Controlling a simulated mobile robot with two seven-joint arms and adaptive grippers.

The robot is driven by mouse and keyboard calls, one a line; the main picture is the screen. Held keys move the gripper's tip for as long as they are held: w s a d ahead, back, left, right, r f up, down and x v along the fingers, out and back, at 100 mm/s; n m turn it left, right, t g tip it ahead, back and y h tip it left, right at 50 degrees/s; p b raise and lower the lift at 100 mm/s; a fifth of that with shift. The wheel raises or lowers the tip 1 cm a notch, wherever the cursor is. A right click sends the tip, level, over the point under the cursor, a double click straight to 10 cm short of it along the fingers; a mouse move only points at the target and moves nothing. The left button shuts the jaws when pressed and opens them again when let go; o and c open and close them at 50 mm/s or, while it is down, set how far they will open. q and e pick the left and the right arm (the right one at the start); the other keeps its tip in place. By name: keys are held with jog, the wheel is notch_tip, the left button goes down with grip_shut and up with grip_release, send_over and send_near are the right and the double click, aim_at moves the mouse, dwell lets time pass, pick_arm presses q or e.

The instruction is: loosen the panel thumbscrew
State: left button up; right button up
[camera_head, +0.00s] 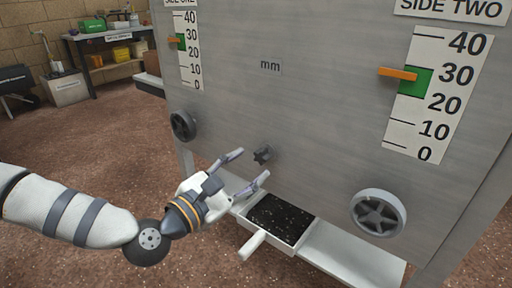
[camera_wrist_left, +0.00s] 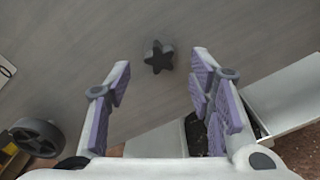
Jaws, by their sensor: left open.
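The panel thumbscrew (camera_head: 262,155) is a small dark star-shaped knob low on the grey metal panel (camera_head: 300,110). My left gripper (camera_head: 250,168) is open and empty in front of the panel, its fingers pointing toward the thumbscrew. In the left wrist view the thumbscrew (camera_wrist_left: 158,57) shows ahead, between the lines of the two open fingers (camera_wrist_left: 160,88) and beyond their tips. The fingers do not appear to touch it. My right gripper is not in view.
A dark handwheel (camera_head: 183,125) is left of the thumbscrew and a grey handwheel (camera_head: 378,212) is right. A white-handled tray (camera_head: 252,243) with dark contents sits below, on a pale ledge (camera_head: 350,262). Two scales (camera_head: 188,50) (camera_head: 440,95) carry orange pointers. A workbench (camera_head: 105,38) stands far back left.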

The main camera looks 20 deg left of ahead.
aim_at(259, 159)
pick_arm(q)
jog(key=shift+r+m, duration=0.3)
jog(key=shift+m, duration=0.7)
jog(key=shift+f+m, duration=0.2)
jog(key=shift+m, duration=0.1)
jog(key=shift+f, duration=0.2)
jog(key=shift+w, duration=0.15)
jog(key=shift+b+x, duration=0.6)
jog(key=shift+x, duration=1.3)
jog(key=shift+c, duration=0.3)
